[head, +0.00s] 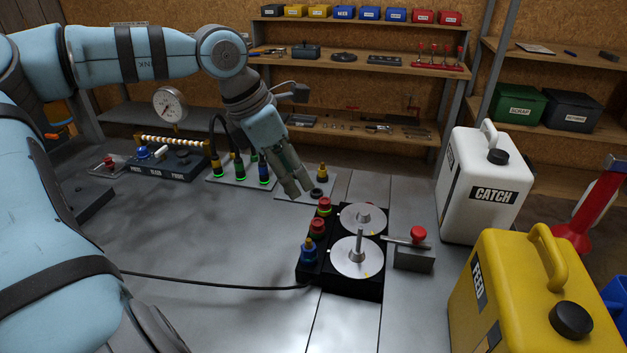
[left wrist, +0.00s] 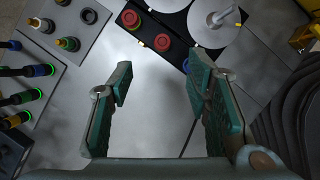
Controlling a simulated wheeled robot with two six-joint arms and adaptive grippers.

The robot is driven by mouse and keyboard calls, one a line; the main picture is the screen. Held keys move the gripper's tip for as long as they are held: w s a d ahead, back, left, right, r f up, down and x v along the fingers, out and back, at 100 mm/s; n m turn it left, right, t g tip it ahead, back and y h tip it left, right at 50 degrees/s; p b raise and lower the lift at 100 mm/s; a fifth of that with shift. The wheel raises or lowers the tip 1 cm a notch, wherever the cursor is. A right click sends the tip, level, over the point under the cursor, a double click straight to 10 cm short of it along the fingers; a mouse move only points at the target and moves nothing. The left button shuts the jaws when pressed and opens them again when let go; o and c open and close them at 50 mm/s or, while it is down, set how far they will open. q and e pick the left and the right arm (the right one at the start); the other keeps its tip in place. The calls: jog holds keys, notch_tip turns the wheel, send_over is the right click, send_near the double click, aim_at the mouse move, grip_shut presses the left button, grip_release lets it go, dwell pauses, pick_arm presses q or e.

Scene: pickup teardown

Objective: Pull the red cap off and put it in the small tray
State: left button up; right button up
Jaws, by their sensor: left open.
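A red cap (head: 317,226) and a second red cap (head: 325,206) sit side by side on the left edge of a black unit (head: 312,278). Both also show in the left wrist view, one near the top (left wrist: 130,18) and one lower right of it (left wrist: 164,43). I cannot tell which is the task's cap. My left gripper (head: 298,189) is open and empty, close behind and left of the caps in the head view. Its spread fingers (left wrist: 155,85) show bare bench between them. I cannot pick out the small tray with certainty. My right gripper is out of view.
Two metal discs (head: 357,258) with upright posts top the black unit. A grey block with a red knob (head: 418,234) stands right of it. White (head: 470,200) and yellow (head: 520,300) canisters crowd the right. Upright cable plugs (head: 239,168) stand left. The front-left bench is clear except for a cable.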

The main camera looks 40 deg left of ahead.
aim_at(318, 221)
pick_arm(q)
jog(key=x, duration=0.6)
jog(key=b+x, duration=0.1)
jog(key=x, duration=0.5)
jog(key=shift+s+d+f+b, duration=0.1)
jog(key=shift+s+f+b, duration=0.1)
jog(key=shift+b, duration=0.1)
jog(key=shift+w+d+f, duration=0.1)
jog(key=shift+d+f, duration=0.05)
jog(key=shift+f, duration=0.2)
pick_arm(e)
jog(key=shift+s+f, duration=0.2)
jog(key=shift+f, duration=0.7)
pick_arm(q)
grip_shut()
